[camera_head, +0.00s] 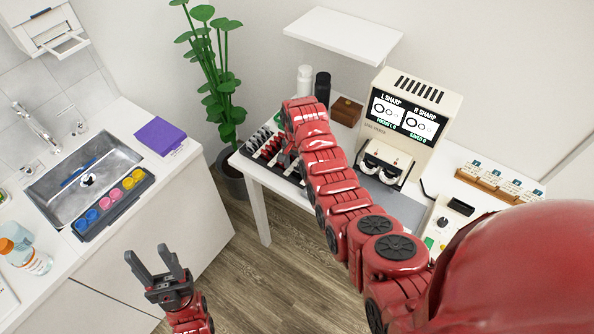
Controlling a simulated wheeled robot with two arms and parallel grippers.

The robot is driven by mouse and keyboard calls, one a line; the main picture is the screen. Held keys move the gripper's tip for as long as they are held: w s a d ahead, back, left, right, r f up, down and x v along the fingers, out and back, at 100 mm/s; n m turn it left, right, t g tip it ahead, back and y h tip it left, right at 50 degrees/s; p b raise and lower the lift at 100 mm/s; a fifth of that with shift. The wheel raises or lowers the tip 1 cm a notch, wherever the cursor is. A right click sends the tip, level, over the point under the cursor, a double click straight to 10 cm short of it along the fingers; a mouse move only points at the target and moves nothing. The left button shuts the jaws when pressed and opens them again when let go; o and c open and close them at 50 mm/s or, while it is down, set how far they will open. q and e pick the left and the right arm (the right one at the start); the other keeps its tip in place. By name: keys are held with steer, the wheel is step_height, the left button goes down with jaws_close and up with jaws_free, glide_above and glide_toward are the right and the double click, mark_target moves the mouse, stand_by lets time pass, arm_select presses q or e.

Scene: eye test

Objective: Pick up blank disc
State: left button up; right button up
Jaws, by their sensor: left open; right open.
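A dark rack (247,155) with rows of small discs or lenses, some with red and some with pale parts, sits at the left end of the white table. I cannot tell which of these is the blank disc. My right arm reaches across the table, and its gripper (285,157) is over the right part of the rack, largely hidden by the arm. It is open; whether it touches a disc is not clear. My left gripper (157,262) is open and empty, above the floor in front of the sink counter.
An eye-test machine (434,97) with two screens stands on the table (259,182), behind my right arm. White and black bottles and a brown box (346,111) stand behind the rack. A sink (65,171) and a tray of colored cups (93,233) are at left.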

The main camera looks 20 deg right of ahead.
steer(key=shift+f, duration=0.8)
jaws_close()
